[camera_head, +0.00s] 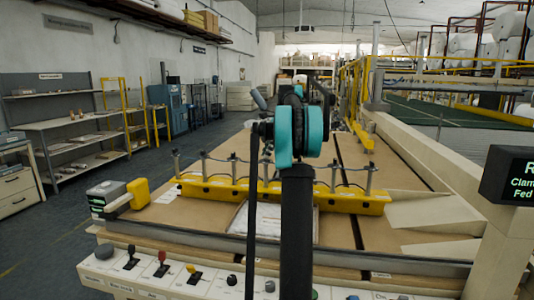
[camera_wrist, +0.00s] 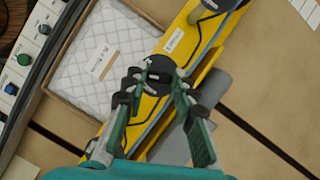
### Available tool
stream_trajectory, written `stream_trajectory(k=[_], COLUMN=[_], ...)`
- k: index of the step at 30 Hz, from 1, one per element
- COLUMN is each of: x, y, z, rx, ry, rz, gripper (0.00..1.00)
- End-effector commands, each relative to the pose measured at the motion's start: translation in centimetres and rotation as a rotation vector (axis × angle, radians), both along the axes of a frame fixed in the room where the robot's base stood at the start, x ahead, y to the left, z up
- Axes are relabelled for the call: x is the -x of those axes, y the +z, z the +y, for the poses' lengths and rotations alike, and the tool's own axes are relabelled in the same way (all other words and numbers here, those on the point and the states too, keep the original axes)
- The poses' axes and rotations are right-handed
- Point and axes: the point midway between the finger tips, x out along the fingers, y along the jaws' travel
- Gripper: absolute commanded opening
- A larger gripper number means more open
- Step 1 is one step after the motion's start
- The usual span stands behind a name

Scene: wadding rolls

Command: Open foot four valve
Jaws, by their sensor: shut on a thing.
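The yellow clamp bar (camera_head: 225,187) lies across the brown table, with several upright metal feet along it. It crosses the wrist view diagonally (camera_wrist: 206,40). In that view my gripper (camera_wrist: 158,82) is over the bar, its green-and-black fingers closed in on a small black valve knob (camera_wrist: 160,66) on the bar's top. The fingertips partly cover the knob, so its turn position is unclear. A small label is on the bar beside it. In the head view my own arm hides the gripper and the middle of the bar; I cannot read a foot number.
A white quilted pad (camera_wrist: 105,55) lies in a recess beside the bar. A control panel (camera_head: 205,283) with knobs and levers runs along the front edge. A dark display (camera_head: 508,175) is at right.

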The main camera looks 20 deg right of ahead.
Motion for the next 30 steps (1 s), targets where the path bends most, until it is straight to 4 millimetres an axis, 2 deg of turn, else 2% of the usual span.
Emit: stream_trajectory(k=[30], x=[-0.61], y=[0.04], z=[0.20], rx=[0.001], ry=[0.937], rz=[-0.001], gripper=[0.00])
